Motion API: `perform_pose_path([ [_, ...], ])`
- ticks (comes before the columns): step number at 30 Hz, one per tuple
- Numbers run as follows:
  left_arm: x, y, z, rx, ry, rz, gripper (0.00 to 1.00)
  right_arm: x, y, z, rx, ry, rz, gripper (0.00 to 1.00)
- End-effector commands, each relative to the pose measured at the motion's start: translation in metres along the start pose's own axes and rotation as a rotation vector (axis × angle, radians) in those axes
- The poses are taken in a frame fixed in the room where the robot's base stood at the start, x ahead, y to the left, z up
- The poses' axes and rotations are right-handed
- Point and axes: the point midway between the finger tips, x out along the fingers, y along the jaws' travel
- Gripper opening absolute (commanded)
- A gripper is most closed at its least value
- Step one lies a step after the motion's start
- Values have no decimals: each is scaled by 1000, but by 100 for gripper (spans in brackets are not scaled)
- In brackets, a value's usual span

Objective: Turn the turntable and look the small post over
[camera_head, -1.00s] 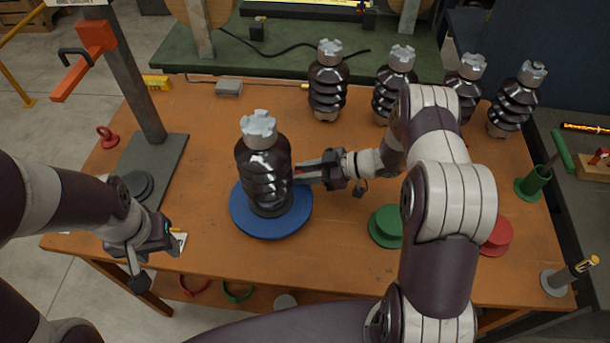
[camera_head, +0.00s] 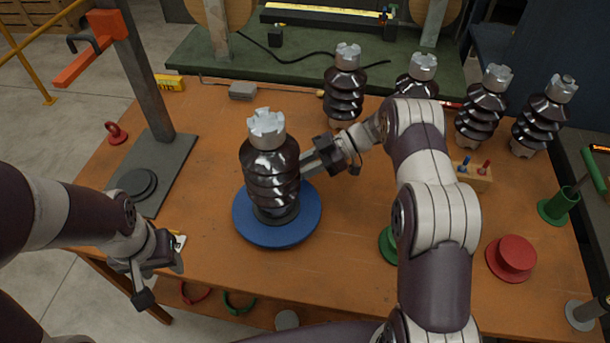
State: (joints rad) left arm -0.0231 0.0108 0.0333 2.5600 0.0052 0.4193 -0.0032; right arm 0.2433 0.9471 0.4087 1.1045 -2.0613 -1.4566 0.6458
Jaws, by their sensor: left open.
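The small post (camera_head: 270,180), dark, glossy and ribbed with a notched silver cap, stands upright on the blue round turntable (camera_head: 262,234) on the orange table. My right gripper (camera_head: 312,163) reaches in from the right at the post's side. Its fingertips are close against the ribs and partly hidden, so contact and jaw opening cannot be told. My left gripper (camera_head: 160,274) is open and empty, low over the table's front left edge, apart from the turntable.
Several similar ribbed posts, one of them here (camera_head: 344,88), stand along the back. A grey stand (camera_head: 150,85) with an orange arm rises at the left. A red round piece (camera_head: 514,256), a green one (camera_head: 389,245) and a green holder (camera_head: 559,206) are at the right.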

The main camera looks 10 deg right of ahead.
Motion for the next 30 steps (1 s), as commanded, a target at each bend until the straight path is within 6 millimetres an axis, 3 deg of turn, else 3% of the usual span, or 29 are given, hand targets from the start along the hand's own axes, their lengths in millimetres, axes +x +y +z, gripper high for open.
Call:
perform_pose_path([
  [3, 14, 0, 2, 0, 0, 0, 50, 5, 6, 3, -26, 0, -51, 0],
  [15, 41, 0, 5, 0, 0, 0, 50, 16, 16, -3, -87, -1, -201, 0],
  [30, 52, 0, 6, 0, 0, 0, 50, 20, 20, -8, -115, 1, -272, 0],
])
